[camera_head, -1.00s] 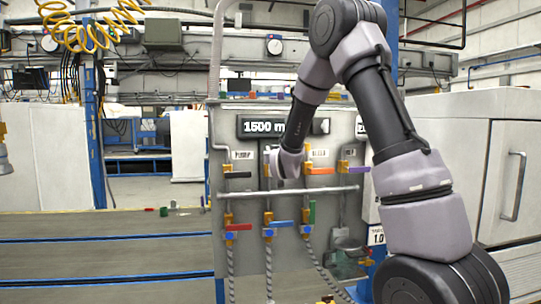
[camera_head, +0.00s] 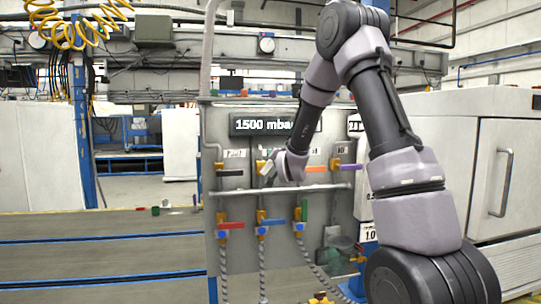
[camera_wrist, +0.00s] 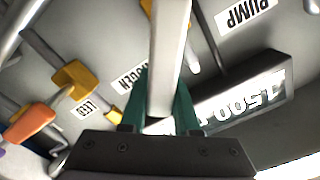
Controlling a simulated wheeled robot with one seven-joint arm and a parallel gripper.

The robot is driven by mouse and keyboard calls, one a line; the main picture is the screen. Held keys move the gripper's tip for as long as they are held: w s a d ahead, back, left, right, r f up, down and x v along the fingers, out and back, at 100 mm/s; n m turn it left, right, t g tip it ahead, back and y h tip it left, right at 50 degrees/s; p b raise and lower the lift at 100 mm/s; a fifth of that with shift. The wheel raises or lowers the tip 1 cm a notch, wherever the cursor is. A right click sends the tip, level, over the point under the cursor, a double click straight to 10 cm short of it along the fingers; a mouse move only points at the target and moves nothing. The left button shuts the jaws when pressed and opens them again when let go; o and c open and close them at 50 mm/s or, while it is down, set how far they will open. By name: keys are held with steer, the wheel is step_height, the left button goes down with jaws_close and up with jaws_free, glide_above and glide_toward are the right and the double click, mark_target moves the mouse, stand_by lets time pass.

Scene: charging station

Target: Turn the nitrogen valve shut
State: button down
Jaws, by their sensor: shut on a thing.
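The nitrogen valve has a long white-grey handle (camera_wrist: 170,45) that runs from the top middle of the wrist view down between my fingers. Its yellow body (camera_wrist: 148,8) shows partly behind the handle. A partly covered label ending in "OGEN" (camera_wrist: 128,76) is beside it. My gripper (camera_wrist: 161,98) has its green fingers shut on the handle, one on each side. In the head view, the handle (camera_head: 267,168) shows as a small pale, tilted piece left of my wrist, on the upper valve row. My wrist hides part of the valve and its label there.
A black handle (camera_head: 231,173) is left, under the "PUMP" label; orange (camera_head: 315,168) and purple (camera_head: 350,167) handles are right. Red (camera_head: 231,225), blue (camera_head: 271,222) and green (camera_head: 304,211) handles are below the horizontal pipe (camera_head: 290,190). A display (camera_head: 262,124) reads 1500 mbar.

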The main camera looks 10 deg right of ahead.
steer(key=shift+d+f+m, duration=0.2)
steer(key=shift+d+m, duration=0.1)
steer(key=shift+m, duration=0.4)
steer(key=c, duration=0.6)
jaws_free()
steer(key=shift+c, duration=0.2)
steer(key=shift+d+f, duration=0.1)
steer(key=shift+f, duration=0.05)
steer(key=shift+f, duration=0.1)
